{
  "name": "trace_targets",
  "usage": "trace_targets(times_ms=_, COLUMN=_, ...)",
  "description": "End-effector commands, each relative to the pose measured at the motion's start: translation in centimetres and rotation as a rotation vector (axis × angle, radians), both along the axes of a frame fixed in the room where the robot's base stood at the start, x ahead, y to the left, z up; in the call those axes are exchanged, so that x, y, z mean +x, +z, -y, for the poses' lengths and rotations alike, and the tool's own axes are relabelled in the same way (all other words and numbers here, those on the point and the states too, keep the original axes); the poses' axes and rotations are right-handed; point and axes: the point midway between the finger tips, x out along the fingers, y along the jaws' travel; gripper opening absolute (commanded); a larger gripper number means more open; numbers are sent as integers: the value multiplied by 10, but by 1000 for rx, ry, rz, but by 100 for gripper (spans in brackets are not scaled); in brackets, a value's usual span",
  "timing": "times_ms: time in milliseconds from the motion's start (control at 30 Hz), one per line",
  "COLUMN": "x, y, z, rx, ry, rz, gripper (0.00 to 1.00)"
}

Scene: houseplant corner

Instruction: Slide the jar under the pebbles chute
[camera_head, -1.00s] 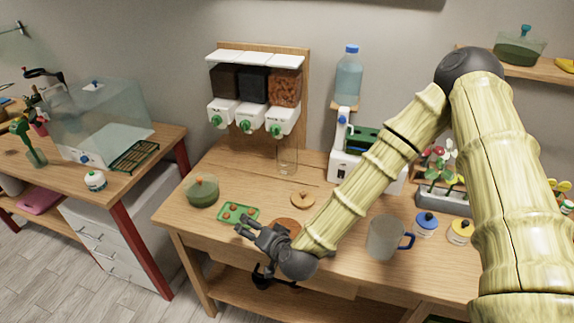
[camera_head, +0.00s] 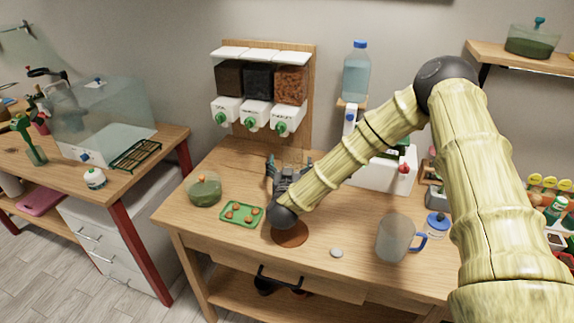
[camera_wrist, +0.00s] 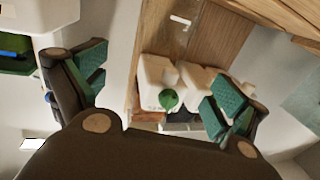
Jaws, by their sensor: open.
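The dispenser rack (camera_head: 310,100) stands at the back of the bench. It has three bins with white chutes and green knobs; the right bin (camera_head: 291,85) holds orange-brown lumps above its chute (camera_head: 288,115). The chute labels are too small to read surely. My gripper (camera_head: 288,163) is open, low over the bench below and in front of the right chute. The clear glass jar is hard to make out; my gripper covers the place where it stood. In the wrist view my spread teal fingertips (camera_wrist: 155,88) frame the chutes and a green knob (camera_wrist: 168,99); no jar shows clearly there.
A lidded green pot (camera_head: 203,190) and a green tray (camera_head: 241,222) are left of my arm. A terracotta disc (camera_head: 290,237) and a pale disc (camera_head: 336,253) lie in front. A mug (camera_head: 395,238) stands right. A white machine (camera_head: 380,172) is behind my forearm.

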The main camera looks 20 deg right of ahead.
Motion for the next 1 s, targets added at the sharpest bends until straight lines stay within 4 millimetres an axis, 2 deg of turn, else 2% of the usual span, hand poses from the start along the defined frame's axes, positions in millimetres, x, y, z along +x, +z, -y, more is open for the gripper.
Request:
trace_targets(times_ms=233, x=11, y=1, z=4, rx=2, ry=1, rz=0, gripper=97)
trace_targets(times_ms=700, x=73, y=2, z=29, rx=3, ry=-1, rz=0, gripper=97)
trace_targets(times_ms=1000, x=97, y=0, z=38, rx=3, ry=1, rz=-1, gripper=97)
